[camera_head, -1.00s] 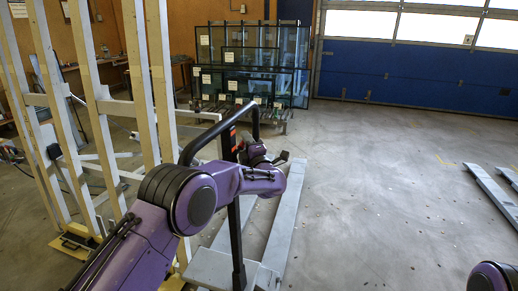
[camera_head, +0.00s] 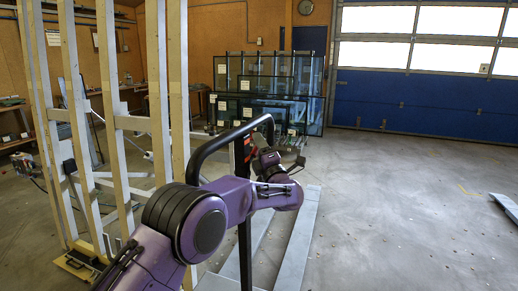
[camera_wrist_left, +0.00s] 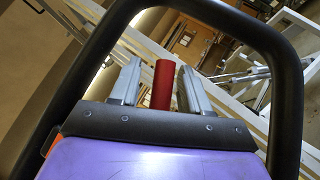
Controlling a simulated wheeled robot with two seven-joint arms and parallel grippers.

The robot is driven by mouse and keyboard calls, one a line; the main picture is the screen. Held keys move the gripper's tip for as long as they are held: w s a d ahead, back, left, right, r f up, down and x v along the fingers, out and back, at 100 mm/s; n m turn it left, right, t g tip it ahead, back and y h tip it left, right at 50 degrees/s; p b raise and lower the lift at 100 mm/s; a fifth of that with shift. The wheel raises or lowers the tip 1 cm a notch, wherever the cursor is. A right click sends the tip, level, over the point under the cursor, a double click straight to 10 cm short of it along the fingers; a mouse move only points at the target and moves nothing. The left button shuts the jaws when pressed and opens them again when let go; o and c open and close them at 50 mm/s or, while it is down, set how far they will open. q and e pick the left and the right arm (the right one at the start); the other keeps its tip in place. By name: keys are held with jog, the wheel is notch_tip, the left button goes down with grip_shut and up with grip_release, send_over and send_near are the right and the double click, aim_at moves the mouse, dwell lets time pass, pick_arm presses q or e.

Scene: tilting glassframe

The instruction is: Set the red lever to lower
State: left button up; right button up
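The red lever (camera_wrist_left: 163,85) shows in the left wrist view as a short red cylinder. My left gripper (camera_wrist_left: 160,68) is open, with one grey finger on each side of the lever. A gap shows on the lever's left side; the right finger is very close, and I cannot tell whether it touches. A black tubular handle frame (camera_wrist_left: 288,85) arches around the gripper. In the head view, this black handle (camera_head: 215,145) stands behind my purple left arm. The lever and the fingertips cannot be made out there. My right gripper is out of view.
Pale upright beams (camera_head: 108,110) of a frame stand at the left, close to my arm. A rack of dark glass panes (camera_head: 268,85) stands behind. Grey floor rails (camera_head: 297,245) lie beyond my arm. The floor at the right is mostly clear.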

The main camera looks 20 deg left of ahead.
pick_arm(q)
jog(key=shift+s+d+f, duration=0.1)
jog(key=shift+d+f, duration=0.1)
jog(key=shift+f, duration=0.05)
jog(key=b+v, duration=0.3)
jog(key=v, duration=0.7)
jog(key=shift+b, duration=0.3)
jog(key=shift+s+r, duration=0.1)
